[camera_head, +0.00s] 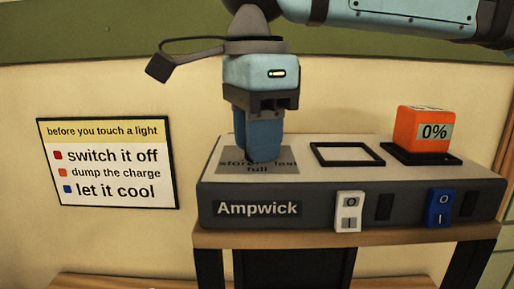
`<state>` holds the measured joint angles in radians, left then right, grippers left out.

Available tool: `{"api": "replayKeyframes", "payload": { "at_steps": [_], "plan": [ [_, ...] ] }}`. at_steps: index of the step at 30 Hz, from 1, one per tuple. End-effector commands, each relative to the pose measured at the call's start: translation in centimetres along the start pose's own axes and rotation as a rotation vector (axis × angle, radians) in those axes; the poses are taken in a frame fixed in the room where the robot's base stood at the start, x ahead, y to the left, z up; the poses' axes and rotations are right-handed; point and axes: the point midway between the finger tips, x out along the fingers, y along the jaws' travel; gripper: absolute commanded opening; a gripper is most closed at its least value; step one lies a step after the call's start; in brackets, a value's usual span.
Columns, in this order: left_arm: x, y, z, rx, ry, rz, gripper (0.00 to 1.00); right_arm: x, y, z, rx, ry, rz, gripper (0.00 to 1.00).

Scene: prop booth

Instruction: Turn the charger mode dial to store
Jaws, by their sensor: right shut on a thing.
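The charger (340,205), marked Ampwick, is a grey box on a wooden-topped stand. On its top left is a grey label plate (262,168) with partly covered words that look like "store", "fast" and "full". My right gripper (263,152) points straight down over this plate, its blue fingers closed together on the mode dial. The fingers hide the dial, so I cannot tell which word it points at. My left gripper is not in view.
An orange block (420,130) reading 0% sits in the right black frame on the charger top. An empty square frame (346,154) lies between it and my gripper. A white switch (349,211) and a blue switch (440,208) are on the front. A sign (108,163) hangs on the wall.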

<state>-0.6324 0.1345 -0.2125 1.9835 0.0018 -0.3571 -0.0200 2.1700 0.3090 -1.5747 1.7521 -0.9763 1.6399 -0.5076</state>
Motion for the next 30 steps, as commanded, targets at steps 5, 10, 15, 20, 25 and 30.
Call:
{"api": "replayKeyframes", "payload": {
  "at_steps": [5, 10, 15, 20, 25, 30],
  "plan": [
    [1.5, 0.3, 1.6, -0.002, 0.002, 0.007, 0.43, 0.5, -0.1, 0.1, 0.156, -0.004, 0.0, 0.08],
    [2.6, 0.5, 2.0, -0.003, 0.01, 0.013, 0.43, 0.4, -0.1, 0.1, 0.319, -0.003, -0.001, 0.08],
    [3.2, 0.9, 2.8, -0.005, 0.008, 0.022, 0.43, 0.3, -0.1, 0.0, 0.477, -0.003, 0.0, 0.08],
    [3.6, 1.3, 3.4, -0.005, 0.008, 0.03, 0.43, 0.2, -0.1, 0.0, 0.608, -0.002, -0.001, 0.08],
    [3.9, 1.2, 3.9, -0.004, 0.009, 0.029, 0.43, 0.1, -0.1, 0.0, 0.721, -0.002, -0.001, 0.08],
    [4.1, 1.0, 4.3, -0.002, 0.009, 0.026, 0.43, 0.0, -0.1, 0.0, 0.798, -0.002, -0.001, 0.08]
  ]
}}
